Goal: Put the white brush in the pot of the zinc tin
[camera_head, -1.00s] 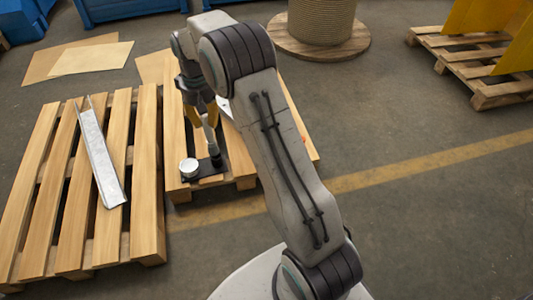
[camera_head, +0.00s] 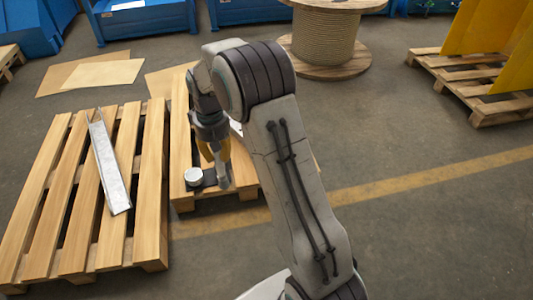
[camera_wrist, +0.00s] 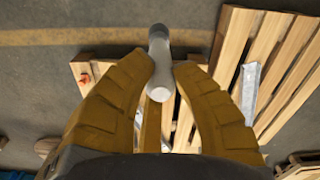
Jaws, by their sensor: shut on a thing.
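My gripper (camera_head: 218,157) has yellow fingers, shut on the white brush (camera_wrist: 158,60). In the wrist view the brush lies between the fingertips (camera_wrist: 165,66), its pale rounded end towards me and its other end pointing away. In the head view the brush (camera_head: 223,175) hangs down, its lower end just right of a small round pale-topped tin (camera_head: 193,175). The tin stands on a dark base (camera_head: 208,182) on the smaller pallet. The pot cannot be made out clearly behind the gripper. Whether the brush touches the base cannot be told.
The smaller pallet (camera_head: 180,135) stands beside a larger pallet (camera_head: 150,220) bearing a grey metal channel (camera_head: 110,170). Cardboard sheets (camera_head: 95,72) lie behind. A rope reel (camera_head: 323,40) and a pallet with yellow panels (camera_head: 480,85) stand farther off. Floor at right is clear.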

